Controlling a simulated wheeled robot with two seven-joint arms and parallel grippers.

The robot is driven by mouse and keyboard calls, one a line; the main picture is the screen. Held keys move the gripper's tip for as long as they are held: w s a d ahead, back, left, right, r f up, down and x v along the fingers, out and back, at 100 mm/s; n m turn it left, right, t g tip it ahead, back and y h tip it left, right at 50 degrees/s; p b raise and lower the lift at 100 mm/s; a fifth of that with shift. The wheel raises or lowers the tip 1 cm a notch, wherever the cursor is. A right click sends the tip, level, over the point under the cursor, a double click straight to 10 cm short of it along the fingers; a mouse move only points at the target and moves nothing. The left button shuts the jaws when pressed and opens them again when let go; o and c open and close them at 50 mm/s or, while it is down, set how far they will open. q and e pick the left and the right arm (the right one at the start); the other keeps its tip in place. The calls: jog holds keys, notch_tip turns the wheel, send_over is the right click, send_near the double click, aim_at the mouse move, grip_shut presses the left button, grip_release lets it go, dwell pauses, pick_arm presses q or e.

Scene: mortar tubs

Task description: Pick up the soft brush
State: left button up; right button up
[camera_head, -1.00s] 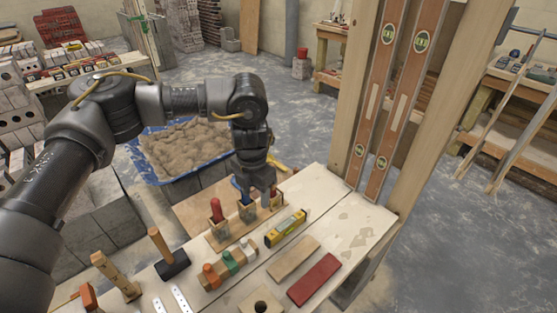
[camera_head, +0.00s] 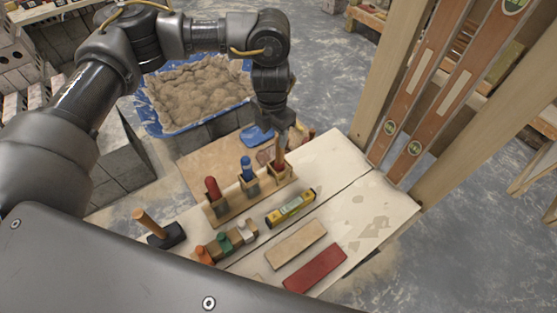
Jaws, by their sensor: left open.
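A wooden holder (camera_head: 238,206) with several slots stands on the pale bench. A red handle (camera_head: 212,187) rises from its left slot and a blue handle (camera_head: 247,168) from its middle slot. An upright tan handle (camera_head: 279,152) shows at the right slot, with dark red near its base. I cannot tell for sure which of these is the soft brush. My left gripper (camera_head: 281,132) points down over the right slot, open, with its fingers at the top of the tan handle. The fingers partly hide that handle. My right gripper is not in view.
A yellow level (camera_head: 291,207) lies in front of the holder. A tan block (camera_head: 296,244), a red block (camera_head: 316,268), small coloured-handled tools (camera_head: 224,244) and a mallet (camera_head: 160,231) lie nearby. Wooden posts (camera_head: 396,90) with long levels stand to the right. A blue sand tub (camera_head: 200,95) is behind.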

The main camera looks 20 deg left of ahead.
aim_at(280, 159)
pick_arm(q)
jog(key=shift+w+d+f+g, duration=0.15)
jog(key=shift+w+d+f, duration=0.2)
jog(key=shift+f, duration=0.3)
jog(key=shift+w+d+f+g, duration=0.15)
jog(key=shift+w+f, duration=0.3)
jog(key=shift+f, duration=0.15)
jog(key=w+f, duration=0.1)
jog(key=f, duration=0.1)
jog(key=shift+w+f+p, duration=0.3)
jog(key=shift+w+f, duration=0.05)
jog(key=shift+s+f, duration=0.6)
jog(key=shift+f, duration=0.2)
jog(key=shift+w+d+f, duration=0.1)
jog(key=shift+w+f, duration=0.15)
jog(key=shift+f, duration=0.3)
jog(key=shift+s+r, duration=0.15)
jog(key=shift+s, duration=0.05)
jog(key=c, duration=1.1)
jog(key=shift+o, duration=0.2)
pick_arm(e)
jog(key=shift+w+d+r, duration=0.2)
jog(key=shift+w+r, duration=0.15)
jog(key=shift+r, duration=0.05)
pick_arm(q)
jog(key=shift+w, duration=0.1)
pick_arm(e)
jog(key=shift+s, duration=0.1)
